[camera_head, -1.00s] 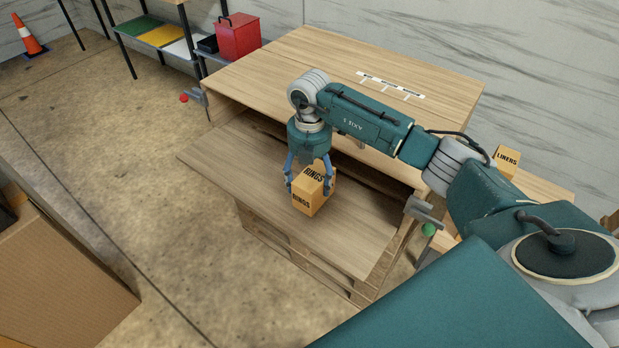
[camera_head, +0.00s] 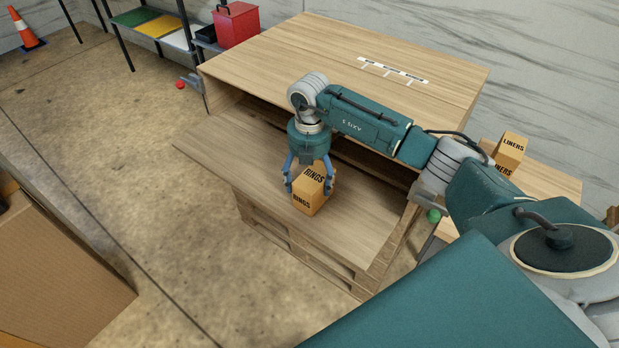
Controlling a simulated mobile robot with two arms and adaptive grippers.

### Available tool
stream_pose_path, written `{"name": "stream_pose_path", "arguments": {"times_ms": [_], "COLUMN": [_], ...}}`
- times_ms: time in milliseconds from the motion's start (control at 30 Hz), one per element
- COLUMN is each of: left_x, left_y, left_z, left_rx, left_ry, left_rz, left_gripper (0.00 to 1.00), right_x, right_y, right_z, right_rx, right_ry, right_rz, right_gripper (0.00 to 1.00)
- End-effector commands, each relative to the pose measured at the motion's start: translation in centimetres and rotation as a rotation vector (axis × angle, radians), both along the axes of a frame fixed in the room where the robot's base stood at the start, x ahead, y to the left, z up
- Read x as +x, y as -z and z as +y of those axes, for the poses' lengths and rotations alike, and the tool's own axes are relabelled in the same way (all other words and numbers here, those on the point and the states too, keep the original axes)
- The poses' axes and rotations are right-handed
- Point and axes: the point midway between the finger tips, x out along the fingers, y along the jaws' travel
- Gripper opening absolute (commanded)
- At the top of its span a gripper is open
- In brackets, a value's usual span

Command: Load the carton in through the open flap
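The carton (camera_head: 308,197) is a small orange-tan box marked RINGS. My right gripper (camera_head: 310,187) reaches down over it with blue fingers against two opposite sides, and it is shut on the carton. The carton is over the lowered wooden flap (camera_head: 235,163); I cannot tell how high above the board it is. The flap hangs out flat from the front of a wooden crate (camera_head: 400,55), whose dark opening lies behind the gripper. My arm hides part of that opening. My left gripper is not in view.
A carton marked LINERS (camera_head: 513,147) stands at the right on a wooden surface. Grey latches with a red knob (camera_head: 180,85) and a green knob (camera_head: 433,215) flank the opening. A red box (camera_head: 236,25) is at the back left. A large cardboard box (camera_head: 60,270) is lower left.

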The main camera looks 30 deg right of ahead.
Motion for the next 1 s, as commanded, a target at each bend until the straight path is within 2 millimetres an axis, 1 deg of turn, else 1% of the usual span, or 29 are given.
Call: {"name": "stream_pose_path", "arguments": {"times_ms": [33, 67, 333, 467, 567, 800, 900, 1000], "left_x": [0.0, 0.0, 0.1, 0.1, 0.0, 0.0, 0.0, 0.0], "left_y": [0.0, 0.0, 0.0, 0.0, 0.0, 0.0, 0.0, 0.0], "left_z": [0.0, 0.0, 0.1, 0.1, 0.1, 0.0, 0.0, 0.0], "left_rx": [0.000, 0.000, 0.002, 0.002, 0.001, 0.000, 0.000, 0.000], "left_ry": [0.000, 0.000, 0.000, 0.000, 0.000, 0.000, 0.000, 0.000], "left_rz": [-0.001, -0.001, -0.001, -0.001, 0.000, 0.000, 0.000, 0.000], "left_gripper": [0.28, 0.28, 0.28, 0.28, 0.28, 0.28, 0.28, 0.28], "right_x": [0.0, 0.0, 0.0, 0.0, 0.1, 0.1, 0.1, 0.1], "right_y": [-0.1, 0.0, 0.0, -0.8, -2.3, -7.6, -9.4, -10.8], "right_z": [0.0, 0.0, 0.0, 0.0, 0.0, 0.0, 0.0, 0.0], "right_rx": [0.000, 0.000, 0.000, -0.001, 0.000, 0.000, 0.000, 0.000], "right_ry": [0.000, 0.000, 0.000, -0.001, -0.001, -0.001, 0.000, -0.001], "right_rz": [-0.001, -0.001, 0.001, -0.001, -0.003, -0.004, -0.004, -0.003], "right_gripper": [0.90, 0.93, 0.93, 0.93, 0.93, 0.93, 0.93, 0.93]}}
